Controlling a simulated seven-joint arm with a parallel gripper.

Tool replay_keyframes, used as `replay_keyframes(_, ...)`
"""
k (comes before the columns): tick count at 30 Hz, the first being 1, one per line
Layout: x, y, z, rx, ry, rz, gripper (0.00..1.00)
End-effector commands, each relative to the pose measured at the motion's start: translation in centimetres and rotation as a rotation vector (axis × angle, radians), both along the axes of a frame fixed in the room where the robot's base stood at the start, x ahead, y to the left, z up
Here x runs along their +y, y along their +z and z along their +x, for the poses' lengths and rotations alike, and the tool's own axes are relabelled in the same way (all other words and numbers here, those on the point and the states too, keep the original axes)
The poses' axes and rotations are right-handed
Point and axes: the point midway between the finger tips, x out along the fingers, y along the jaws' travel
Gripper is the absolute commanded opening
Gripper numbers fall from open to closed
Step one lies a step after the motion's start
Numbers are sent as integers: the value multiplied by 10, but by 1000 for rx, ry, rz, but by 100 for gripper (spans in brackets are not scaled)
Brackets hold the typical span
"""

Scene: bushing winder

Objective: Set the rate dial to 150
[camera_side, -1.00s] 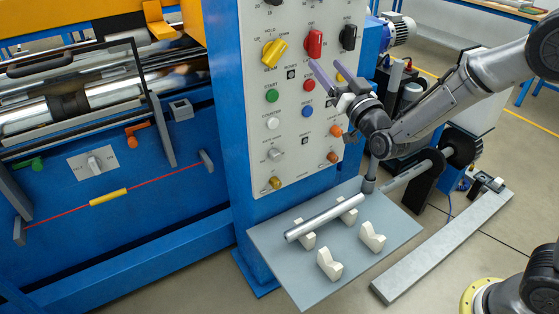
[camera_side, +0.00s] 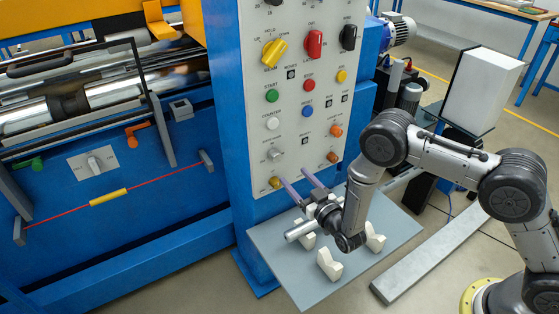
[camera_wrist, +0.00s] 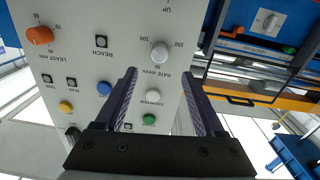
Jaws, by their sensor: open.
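The rate dial is a small grey knob (camera_side: 275,155) low on the left of the pale control panel (camera_side: 297,110). In the wrist view the dial (camera_wrist: 160,52) shows upside down, with the printed numbers 100 and 150 beside it. Its pointer is too small to read. My gripper (camera_side: 292,175) is open and empty, its two purple fingers reaching toward the lower panel. In the wrist view its fingertips (camera_wrist: 158,72) are spread, and the dial shows between their lines, just beyond the tips. The fingers do not visibly touch the dial.
Under my gripper is a grey shelf (camera_side: 275,250) with pale cradles (camera_side: 329,264) and a metal tube (camera_side: 300,232).

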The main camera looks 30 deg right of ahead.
Motion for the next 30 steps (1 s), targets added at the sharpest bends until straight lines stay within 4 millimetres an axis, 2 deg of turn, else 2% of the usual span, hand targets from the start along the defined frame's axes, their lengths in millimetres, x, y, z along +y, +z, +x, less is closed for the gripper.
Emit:
replay_keyframes(1, -1, 0, 11, -3, -1, 1, 71)
replay_keyframes(9, -2, 1, 63, -3, -1, 0, 71)
replay_keyframes(15, -3, 0, 88, -1, 0, 0, 71)
replay_keyframes(21, -3, 0, 97, 0, 1, -1, 71)
replay_keyframes(28, -3, 0, 97, 0, 1, -1, 71)
replay_keyframes(30, -3, 0, 97, 0, 1, -1, 60)
